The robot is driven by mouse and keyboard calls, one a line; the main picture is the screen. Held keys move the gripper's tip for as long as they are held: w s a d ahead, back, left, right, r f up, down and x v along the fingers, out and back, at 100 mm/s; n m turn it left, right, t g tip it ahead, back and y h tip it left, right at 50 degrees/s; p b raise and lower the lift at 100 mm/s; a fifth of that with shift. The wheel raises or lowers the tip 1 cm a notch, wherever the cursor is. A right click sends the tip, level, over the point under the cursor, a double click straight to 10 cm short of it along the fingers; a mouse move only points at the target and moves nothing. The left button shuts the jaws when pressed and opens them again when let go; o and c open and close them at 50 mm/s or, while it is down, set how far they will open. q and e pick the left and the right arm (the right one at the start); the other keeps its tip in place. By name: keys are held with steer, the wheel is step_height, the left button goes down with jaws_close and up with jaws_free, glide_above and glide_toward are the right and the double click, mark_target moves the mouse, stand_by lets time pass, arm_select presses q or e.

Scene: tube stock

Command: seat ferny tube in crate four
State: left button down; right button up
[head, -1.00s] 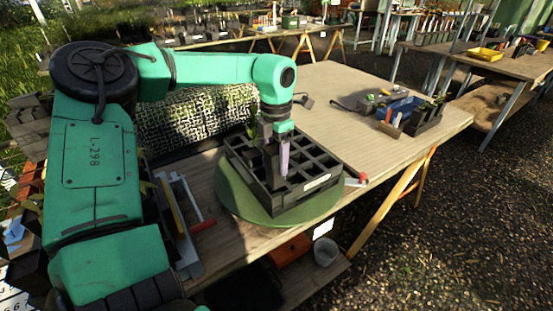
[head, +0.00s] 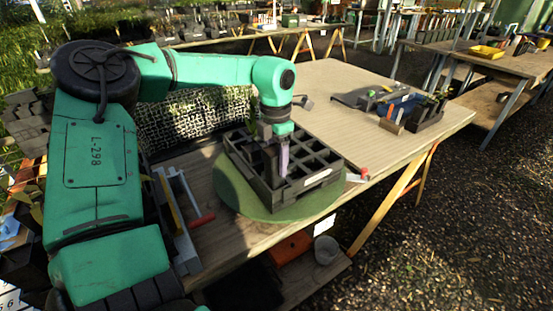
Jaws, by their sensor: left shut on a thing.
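A black crate (head: 266,196) with a grid of square compartments stands on a round green turntable (head: 236,197) on the wooden table. My left gripper (head: 277,160) points down over the crate's left front part and is shut on a slim lilac tube (head: 284,160). The tube is upright, its lower end at or in a compartment; I cannot tell how deep. No fern leaves or crate number can be made out. My right gripper is not in view.
A red-and-white item (head: 358,176) lies right of the crate. A grey frame with a red handle (head: 178,220) is at the left. The table's middle back is clear.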

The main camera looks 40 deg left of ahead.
mark_target(274, 183)
arm_select(q)
steer(key=shift+f+b, duration=1.8)
steer(key=shift+f, duration=0.6)
steer(key=shift+s+d+f+b, duration=0.1)
steer(key=shift+s+f+b, duration=0.65)
steer(key=shift+f+b, duration=0.15)
steer(key=shift+s+f+b, duration=0.15)
steer(key=shift+f+b, duration=0.2)
steer(key=shift+b, duration=0.05)
steer(key=shift+d, duration=0.1)
steer(key=shift+c, duration=0.3)
jaws_free()
steer(key=shift+r, duration=0.45)
steer(key=r, duration=0.1)
steer(key=w+r, duration=0.1)
steer(key=r, duration=0.2)
steer(key=shift+w+r, duration=0.2)
steer(key=shift+w, duration=0.05)
steer(key=shift+t, duration=0.4)
steer(key=r, duration=0.4)
steer(key=r+p, duration=0.1)
steer(key=r, duration=0.3)
steer(key=s+r, duration=0.1)
steer(key=r, duration=0.3)
steer(key=shift+r, duration=0.1)
